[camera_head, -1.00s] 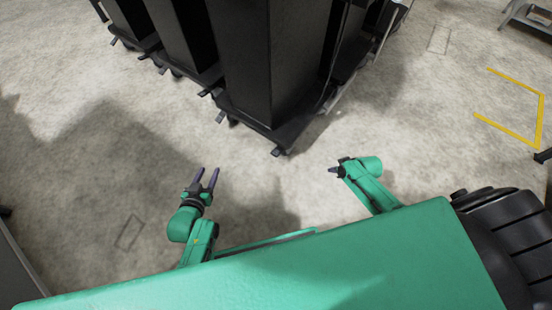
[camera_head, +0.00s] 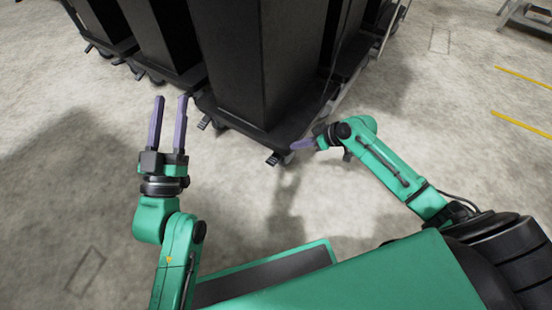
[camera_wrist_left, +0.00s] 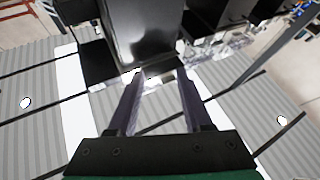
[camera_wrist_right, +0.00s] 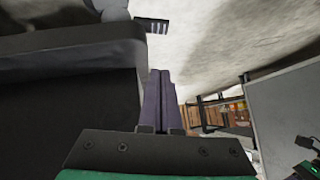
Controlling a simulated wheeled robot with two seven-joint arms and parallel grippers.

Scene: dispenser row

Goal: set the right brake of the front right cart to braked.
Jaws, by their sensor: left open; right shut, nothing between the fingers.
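The front right cart (camera_head: 262,70) is a tall black cabinet on a dark wheeled base. Its right brake pedal (camera_head: 274,158) juts from the base's near corner; its left pedal (camera_head: 205,122) is further left. My right gripper (camera_head: 303,145) is shut and empty, just right of the right pedal, apart from it. In the right wrist view, a ridged dark pedal (camera_wrist_right: 153,25) shows beyond the closed fingers (camera_wrist_right: 158,100). Whether the pedal is up or down is too small to tell. My left gripper (camera_head: 168,122) is open and empty over the floor, left of the cart.
More black carts (camera_head: 160,35) stand in a row to the left, with small pedals and casters low down. A grey step stand (camera_head: 530,22) is at the far right. The concrete floor in front of the carts is clear.

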